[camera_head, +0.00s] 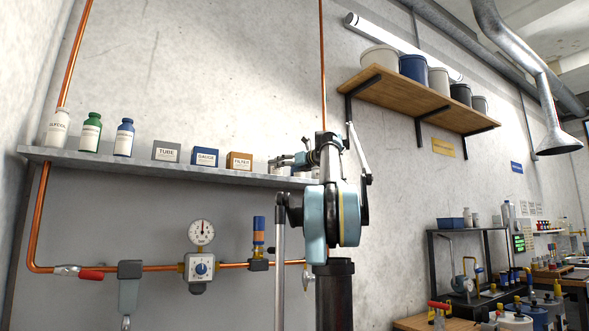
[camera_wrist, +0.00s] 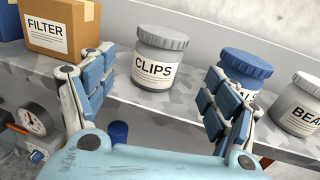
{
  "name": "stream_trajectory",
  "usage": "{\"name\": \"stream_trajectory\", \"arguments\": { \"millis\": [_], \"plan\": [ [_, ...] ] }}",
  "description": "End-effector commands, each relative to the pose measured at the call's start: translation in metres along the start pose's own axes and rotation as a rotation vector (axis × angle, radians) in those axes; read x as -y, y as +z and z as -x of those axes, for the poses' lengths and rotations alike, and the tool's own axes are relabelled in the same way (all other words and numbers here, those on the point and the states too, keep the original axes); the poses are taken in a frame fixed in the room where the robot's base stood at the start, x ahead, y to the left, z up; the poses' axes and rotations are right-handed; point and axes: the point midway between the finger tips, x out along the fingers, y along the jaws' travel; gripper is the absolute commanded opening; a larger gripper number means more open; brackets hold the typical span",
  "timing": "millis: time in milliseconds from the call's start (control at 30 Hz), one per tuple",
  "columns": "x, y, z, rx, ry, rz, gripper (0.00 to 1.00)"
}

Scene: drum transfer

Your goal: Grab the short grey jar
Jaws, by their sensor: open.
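The short grey jar (camera_wrist: 158,58), labelled CLIPS with a grey lid, stands upright on the grey shelf (camera_wrist: 190,112) in the wrist view. My gripper (camera_wrist: 158,80) is open, with one blue-padded finger on the left and one on the right of the jar in the picture. The jar appears to stand beyond the fingers, with nothing held between them. In the head view my gripper (camera_head: 290,162) is at the shelf's right part, and my arm hides most of the jars there.
A blue-lidded jar (camera_wrist: 247,64) stands just right, partly behind the right finger. A white jar labelled BEA (camera_wrist: 300,105) is farther right. A cardboard FILTER box (camera_wrist: 58,28) is left, near the left finger. Pipes and a gauge (camera_head: 201,232) are below the shelf.

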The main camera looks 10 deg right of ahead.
Motion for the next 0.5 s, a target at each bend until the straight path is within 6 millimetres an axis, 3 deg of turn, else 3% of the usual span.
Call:
{"name": "stream_trajectory", "arguments": {
  "millis": [500],
  "plan": [
    [-0.001, 0.0, -0.079, 0.0, 0.001, 0.0, 0.81]
  ]
}}
